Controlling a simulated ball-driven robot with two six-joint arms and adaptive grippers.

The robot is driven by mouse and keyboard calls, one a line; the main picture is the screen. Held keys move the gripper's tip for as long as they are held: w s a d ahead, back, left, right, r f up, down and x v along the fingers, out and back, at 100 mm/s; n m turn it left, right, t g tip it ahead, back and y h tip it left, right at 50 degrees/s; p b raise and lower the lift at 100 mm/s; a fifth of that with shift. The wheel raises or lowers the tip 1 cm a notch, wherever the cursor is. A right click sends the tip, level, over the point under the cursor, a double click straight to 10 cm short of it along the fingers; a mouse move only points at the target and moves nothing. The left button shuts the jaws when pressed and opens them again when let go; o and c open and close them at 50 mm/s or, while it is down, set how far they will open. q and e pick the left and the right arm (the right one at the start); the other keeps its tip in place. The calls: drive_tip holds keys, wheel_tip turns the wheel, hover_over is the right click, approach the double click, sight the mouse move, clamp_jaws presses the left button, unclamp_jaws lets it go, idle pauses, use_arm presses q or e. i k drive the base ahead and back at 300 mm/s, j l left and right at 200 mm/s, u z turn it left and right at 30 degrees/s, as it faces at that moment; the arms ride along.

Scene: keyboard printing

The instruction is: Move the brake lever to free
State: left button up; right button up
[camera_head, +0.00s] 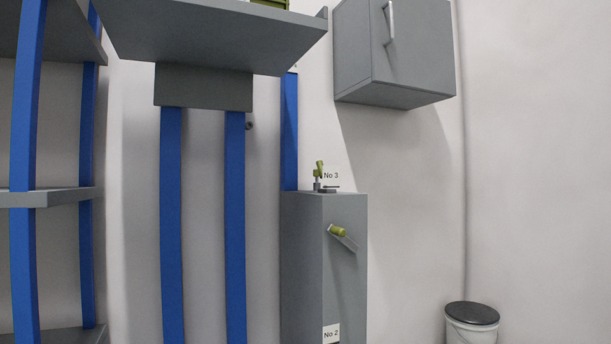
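A grey box-shaped cabinet (302,270) stands in the middle right of the head view. On its top is a small upright lever with a yellow-green grip (319,169), beside a label "No 3" (331,175). On its right face is a second lever, with a yellow-green grip (337,230) and a grey arm (347,243) slanting down to the right. A label "No 2" (331,333) is low on the cabinet. No marking shows which one is the brake lever, and no "free" mark is readable. Neither of my grippers is in view.
A grey shelf board (215,35) on blue posts (235,220) juts out at upper left. A blue-framed rack (27,170) stands at far left. A grey wall cabinet (415,50) hangs at upper right. A dark-lidded bin (472,313) stands at lower right.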

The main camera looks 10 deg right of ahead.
sight(319, 163)
drive_tip(key=i+l, duration=0.1)
drive_tip(key=l, duration=0.95)
drive_tip(key=l+u, duration=0.1)
drive_tip(key=u, duration=0.3)
drive_tip(key=i+l+u, duration=0.1)
drive_tip(key=u, duration=0.3)
drive_tip(key=l+u, duration=0.15)
drive_tip(key=u, duration=0.25)
drive_tip(key=i+l+u, duration=0.1)
drive_tip(key=u, duration=0.3)
